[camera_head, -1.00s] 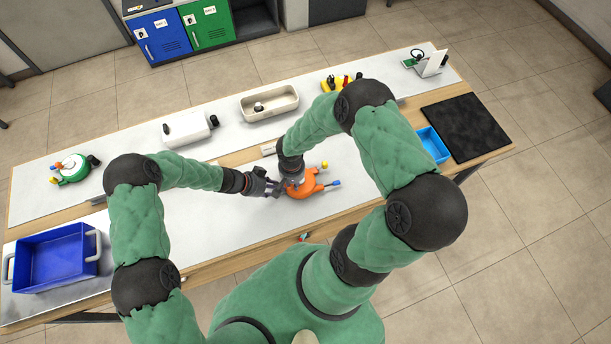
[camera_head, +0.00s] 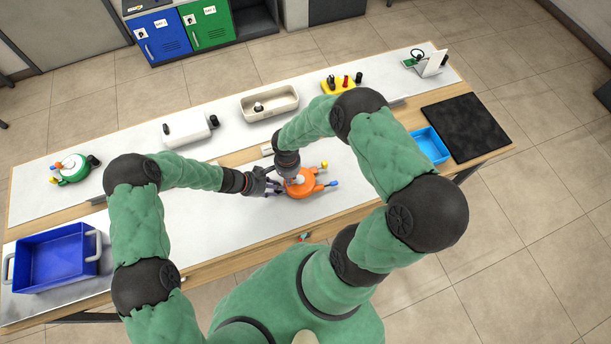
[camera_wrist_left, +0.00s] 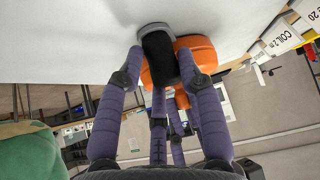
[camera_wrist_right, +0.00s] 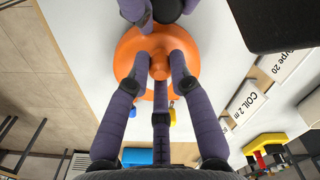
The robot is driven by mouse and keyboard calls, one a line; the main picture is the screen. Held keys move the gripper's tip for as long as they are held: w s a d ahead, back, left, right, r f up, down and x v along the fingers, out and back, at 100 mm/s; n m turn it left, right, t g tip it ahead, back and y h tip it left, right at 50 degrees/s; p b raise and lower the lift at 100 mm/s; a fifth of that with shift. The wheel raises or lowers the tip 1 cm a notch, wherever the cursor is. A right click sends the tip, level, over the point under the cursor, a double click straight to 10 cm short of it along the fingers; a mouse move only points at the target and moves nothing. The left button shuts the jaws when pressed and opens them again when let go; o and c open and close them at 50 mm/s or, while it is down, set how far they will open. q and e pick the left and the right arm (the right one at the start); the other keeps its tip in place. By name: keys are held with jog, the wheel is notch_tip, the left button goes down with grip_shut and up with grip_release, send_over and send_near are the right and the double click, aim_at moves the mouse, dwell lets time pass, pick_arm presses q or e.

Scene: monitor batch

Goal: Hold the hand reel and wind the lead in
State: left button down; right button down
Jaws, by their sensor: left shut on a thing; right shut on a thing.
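The orange hand reel (camera_head: 302,188) is at the middle of the bench, with a yellow-tipped and a blue-tipped lead end (camera_head: 333,183) at its right. My left gripper (camera_head: 272,184) is shut on its black handle, which shows between the fingers in the left wrist view (camera_wrist_left: 158,58), beside the orange drum (camera_wrist_left: 196,48). My right gripper (camera_wrist_right: 160,62) is over the drum, its fingers closed around a small part at the drum's face. The orange drum spreads around them in the right wrist view (camera_wrist_right: 126,58).
A blue crate (camera_head: 55,262) stands at the left end. A green reel (camera_head: 74,172), a white device (camera_head: 190,130), a beige tray (camera_head: 270,113) and a yellow block (camera_head: 338,86) line the back. A blue tray (camera_head: 430,146) and black mat (camera_head: 465,127) are right.

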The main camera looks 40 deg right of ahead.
jog(key=c, duration=1)
grip_release()
notch_tip(320, 180, up, 12)
